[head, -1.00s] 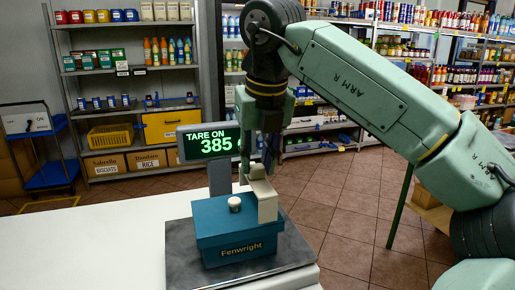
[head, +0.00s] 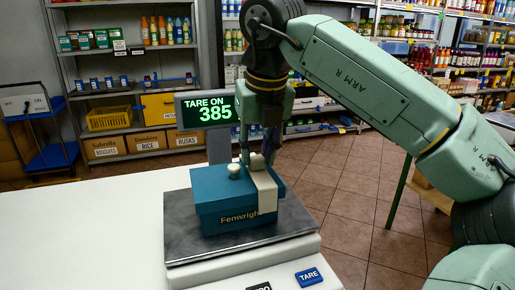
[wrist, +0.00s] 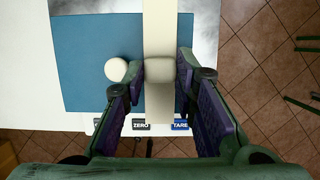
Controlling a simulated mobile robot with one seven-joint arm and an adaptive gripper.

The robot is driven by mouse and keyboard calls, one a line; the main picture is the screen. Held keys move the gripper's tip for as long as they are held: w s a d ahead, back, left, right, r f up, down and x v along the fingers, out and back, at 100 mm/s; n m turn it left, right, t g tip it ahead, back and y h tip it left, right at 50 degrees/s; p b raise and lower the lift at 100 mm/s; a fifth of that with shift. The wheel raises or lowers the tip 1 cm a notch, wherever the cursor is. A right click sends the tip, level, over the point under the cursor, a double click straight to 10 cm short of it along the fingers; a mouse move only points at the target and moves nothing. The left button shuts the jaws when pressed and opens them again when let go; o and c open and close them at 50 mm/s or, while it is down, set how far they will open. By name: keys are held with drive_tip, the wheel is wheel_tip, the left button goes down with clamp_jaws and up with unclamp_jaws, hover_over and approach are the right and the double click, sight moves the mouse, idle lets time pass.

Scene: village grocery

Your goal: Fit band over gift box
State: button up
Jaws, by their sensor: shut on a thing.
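The gift box (head: 222,205) is teal, labelled Fenwright, with a round cream knob (head: 233,171) on its lid. It also shows from above in the wrist view (wrist: 85,45). The cream band (head: 265,186) lies across the lid right of the knob, its front leg hanging down the front face and covering the label's end. The band shows as a pale strip in the wrist view (wrist: 159,25). My gripper (head: 257,155) is above the box, shut on the raised block of the band (wrist: 161,69). The band's rear leg is hidden.
The box stands on the dark plate of a scale (head: 182,235); its display (head: 208,110) reads TARE ON 385. A TARE button (head: 309,277) is at the front. The white counter (head: 80,240) is clear at left. Stocked shelves (head: 125,65) stand behind.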

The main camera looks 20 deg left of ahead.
drive_tip(key=o, duration=1)
drive_tip(key=shift+c, duration=0.2)
